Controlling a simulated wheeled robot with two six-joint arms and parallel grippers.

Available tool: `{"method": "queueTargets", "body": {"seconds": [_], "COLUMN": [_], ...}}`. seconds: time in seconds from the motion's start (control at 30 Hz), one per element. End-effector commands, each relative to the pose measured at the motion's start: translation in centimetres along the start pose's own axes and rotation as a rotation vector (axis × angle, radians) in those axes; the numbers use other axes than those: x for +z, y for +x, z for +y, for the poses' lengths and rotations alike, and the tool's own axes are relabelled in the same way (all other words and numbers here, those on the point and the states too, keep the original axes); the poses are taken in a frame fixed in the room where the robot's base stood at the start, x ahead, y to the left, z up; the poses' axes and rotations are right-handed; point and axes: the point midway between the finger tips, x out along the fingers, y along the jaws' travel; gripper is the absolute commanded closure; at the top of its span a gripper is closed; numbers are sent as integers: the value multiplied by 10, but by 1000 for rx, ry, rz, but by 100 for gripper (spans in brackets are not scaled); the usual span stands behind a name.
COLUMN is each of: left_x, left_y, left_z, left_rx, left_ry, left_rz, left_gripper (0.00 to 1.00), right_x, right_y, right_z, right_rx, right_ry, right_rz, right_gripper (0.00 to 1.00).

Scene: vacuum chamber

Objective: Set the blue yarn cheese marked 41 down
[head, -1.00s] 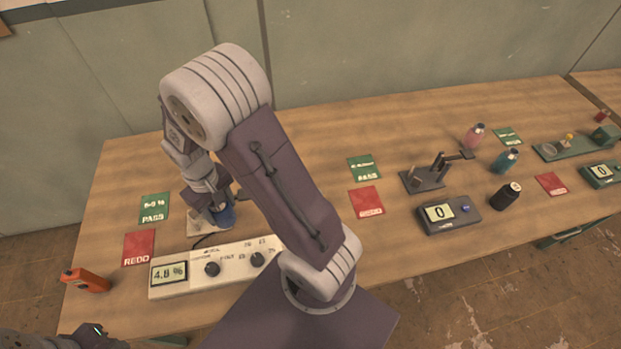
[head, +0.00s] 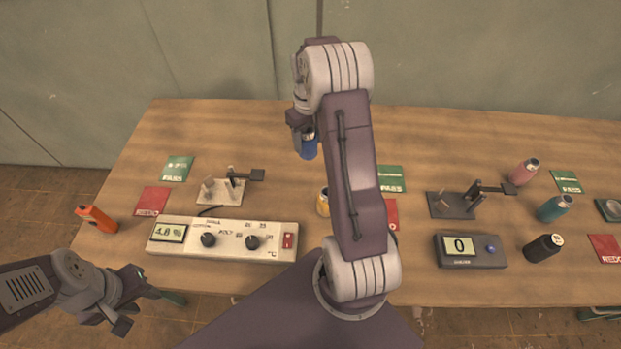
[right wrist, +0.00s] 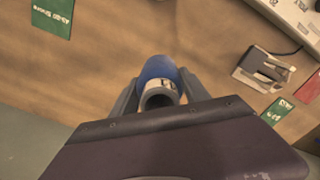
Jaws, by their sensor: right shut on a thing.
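The blue yarn cheese (head: 308,150) is in my right gripper (head: 305,132), over the back middle of the table in the head view. The right wrist view shows its blue side (right wrist: 157,68) and pale hollow end between the two fingers (right wrist: 152,92). I cannot read its marking, nor tell whether it touches the table. My left gripper (head: 140,298) looks open and empty at the table's front left edge. A white stand with a small arm (head: 222,190) is empty, behind the white meter (head: 225,240) reading 4.8 %.
Green pass cards (head: 177,168) (head: 391,178) and red redo cards (head: 152,201) (head: 392,213) lie on the table. A dark stand (head: 455,204), a grey meter (head: 470,251) and an orange tool (head: 96,218) also stand here. The back left is clear.

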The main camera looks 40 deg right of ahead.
Motion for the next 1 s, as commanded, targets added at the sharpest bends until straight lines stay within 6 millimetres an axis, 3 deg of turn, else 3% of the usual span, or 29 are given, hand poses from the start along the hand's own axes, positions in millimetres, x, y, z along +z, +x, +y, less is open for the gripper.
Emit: {"method": "queueTargets", "body": {"seconds": [0.17,0.43,0.67,0.87,1.0], "left_x": [0,0,0,-1,-1], "left_y": [1,-4,-4,-8,-7], "left_z": [0,0,0,0,0], "left_rx": [0,0,0,0,0], "left_ry": [0,0,0,0,0], "left_rz": [0,0,0,0,0], "left_gripper": [64,64,64,64,64], "right_x": [0,1,0,1,0], "right_y": [6,58,70,101,103], "right_z": [6,5,5,5,5], "right_rx": [-1,-1,0,-1,1], "right_ry": [9,9,9,9,9], "right_rz": [-1,-2,0,-3,2], "right_gripper": [90,90,90,90,90]}}
